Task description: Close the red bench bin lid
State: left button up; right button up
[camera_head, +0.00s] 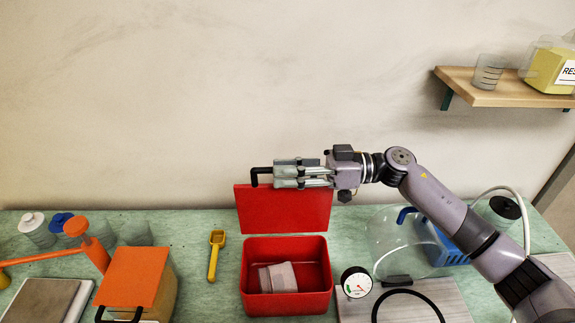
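The red bench bin (286,305) stands open on the green bench, with white and translucent pieces inside. Its red lid (284,211) is raised, roughly upright at the bin's back edge. A black handle-like bracket (253,177) shows just above the lid's top edge, partly hidden by my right gripper. My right gripper (278,174) reaches in from the right, its grey fingers pointing left across the lid's top edge. I cannot tell whether the fingers are around the bracket or in front of it, or how far apart they are. My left gripper is out of view.
A yellow scoop (216,254) lies left of the bin; an orange-topped box (133,278) stands further left, near bottles (36,229). A dial gauge (356,283) and a clear dome (400,243) stand to the right. A wooden shelf (510,91) is upper right.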

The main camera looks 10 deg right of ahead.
grip_shut()
dwell(0.4)
dwell(0.5)
